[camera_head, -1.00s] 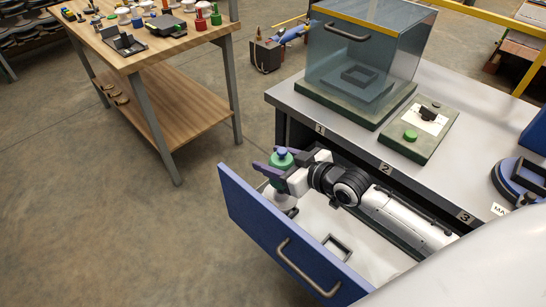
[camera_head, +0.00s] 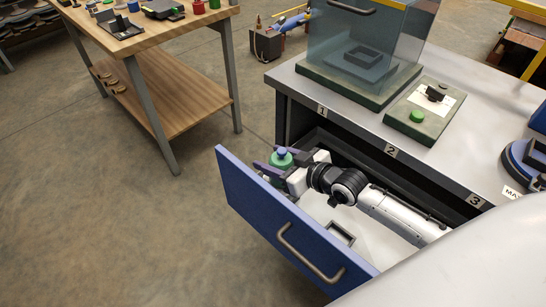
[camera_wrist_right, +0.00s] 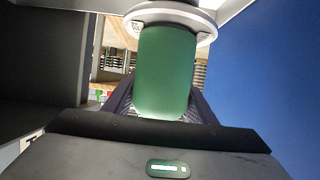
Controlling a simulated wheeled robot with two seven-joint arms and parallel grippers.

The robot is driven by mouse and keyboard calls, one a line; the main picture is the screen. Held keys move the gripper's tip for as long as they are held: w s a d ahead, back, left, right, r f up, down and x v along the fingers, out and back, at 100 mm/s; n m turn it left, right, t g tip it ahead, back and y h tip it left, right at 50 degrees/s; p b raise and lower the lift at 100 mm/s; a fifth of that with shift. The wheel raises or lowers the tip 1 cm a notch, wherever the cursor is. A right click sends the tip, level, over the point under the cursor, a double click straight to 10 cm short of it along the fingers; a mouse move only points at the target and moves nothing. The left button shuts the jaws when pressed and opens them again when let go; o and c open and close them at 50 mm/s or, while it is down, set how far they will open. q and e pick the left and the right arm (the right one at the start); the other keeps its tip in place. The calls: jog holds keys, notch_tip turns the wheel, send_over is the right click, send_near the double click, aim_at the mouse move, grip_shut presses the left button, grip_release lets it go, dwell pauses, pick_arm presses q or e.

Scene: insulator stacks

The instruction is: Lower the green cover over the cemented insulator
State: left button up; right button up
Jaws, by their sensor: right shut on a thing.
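My left gripper is not in view.
A small dark square frame (camera_head: 340,233) lies on the drawer floor. The grey bench (camera_head: 352,122) overhangs the drawer at the back, with a clear box (camera_head: 360,50) and a board with a green button (camera_head: 417,116) on it. A wooden table (camera_head: 190,100) stands left.

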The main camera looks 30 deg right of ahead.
jog(key=o, duration=1.1)
jog(key=shift+p+v, duration=1)
jog(key=shift+v, duration=4.15)
